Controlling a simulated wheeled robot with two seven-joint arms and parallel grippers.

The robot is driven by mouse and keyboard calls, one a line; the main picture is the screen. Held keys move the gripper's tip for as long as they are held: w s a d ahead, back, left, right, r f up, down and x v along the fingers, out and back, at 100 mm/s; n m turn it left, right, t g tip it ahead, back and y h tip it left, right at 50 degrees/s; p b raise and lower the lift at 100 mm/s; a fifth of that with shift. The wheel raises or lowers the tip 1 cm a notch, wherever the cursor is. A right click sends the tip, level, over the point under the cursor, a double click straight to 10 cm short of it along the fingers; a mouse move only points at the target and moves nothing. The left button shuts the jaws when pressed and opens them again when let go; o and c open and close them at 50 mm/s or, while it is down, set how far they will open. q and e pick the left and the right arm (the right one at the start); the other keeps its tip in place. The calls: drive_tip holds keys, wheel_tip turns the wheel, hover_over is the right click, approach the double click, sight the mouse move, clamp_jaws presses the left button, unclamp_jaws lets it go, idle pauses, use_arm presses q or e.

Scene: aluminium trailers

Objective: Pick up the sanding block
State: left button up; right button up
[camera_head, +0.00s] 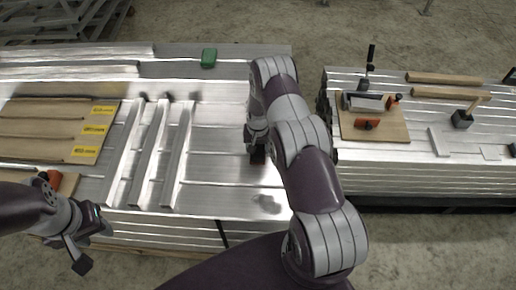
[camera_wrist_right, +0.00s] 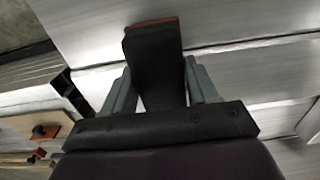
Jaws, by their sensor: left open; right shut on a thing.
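My right gripper (camera_wrist_right: 162,92) is shut on a dark block with a reddish-brown end (camera_wrist_right: 152,55), which looks like the sanding block. It sits between the two grey fingers in the right wrist view. In the head view my right gripper (camera_head: 257,150) is over the middle of the silver sheet stack (camera_head: 225,190), and a dark piece shows below it. The arm partly hides it, and I cannot tell whether the block touches the sheet. My left gripper (camera_head: 93,247) is open and empty at the lower left, near the stack's front edge.
Metal bars (camera_head: 150,155) and brown boards with yellow labels (camera_head: 50,128) lie left on the stack. Across a gap, the right stack (camera_head: 450,180) holds a wooden board with clamps (camera_head: 372,125), wood strips and a mallet-like tool (camera_head: 463,119).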

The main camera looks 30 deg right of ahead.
sight(261, 148)
wheel_tip(261, 148, up, 3)
drive_tip(key=shift+f, duration=0.1)
drive_tip(key=shift+s+d+r, duration=0.3)
drive_tip(key=shift+s+r, duration=0.4)
drive_tip(key=shift+r, duration=0.1)
drive_tip(key=s+d+r, duration=0.3)
drive_tip(key=s+r, duration=0.3)
drive_tip(key=s, duration=0.3)
drive_tip(key=shift+s+d+b, duration=0.3)
